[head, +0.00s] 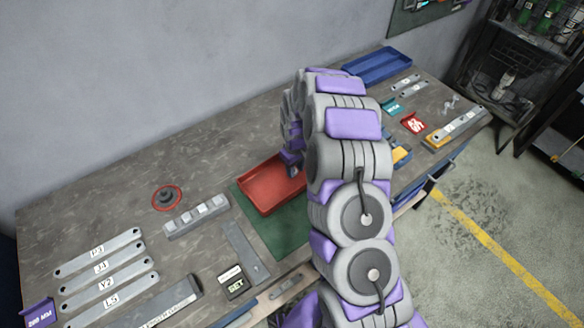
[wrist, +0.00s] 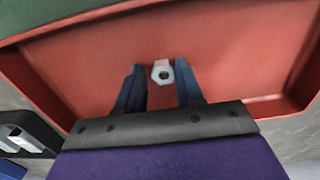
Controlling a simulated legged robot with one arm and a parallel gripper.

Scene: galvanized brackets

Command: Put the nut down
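A small pale hex nut (wrist: 162,72) shows between the two dark fingertips of my gripper (wrist: 161,76) in the wrist view. It lies close to the right finger, with at most a thin gap at the left one. I cannot tell whether the fingers press on it or whether it rests on the tray floor. The red tray (wrist: 90,60) lies below and around the fingers. In the head view the red tray (head: 262,192) sits on a green mat (head: 287,232); my arm hides its right part and the nut.
Labelled flat brackets (head: 98,252) lie at the front left. A red-rimmed round part (head: 167,198), a grey block with several raised pieces (head: 197,216) and a SET box (head: 234,283) are left of the tray. A blue tray (head: 377,65) stands at the back right.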

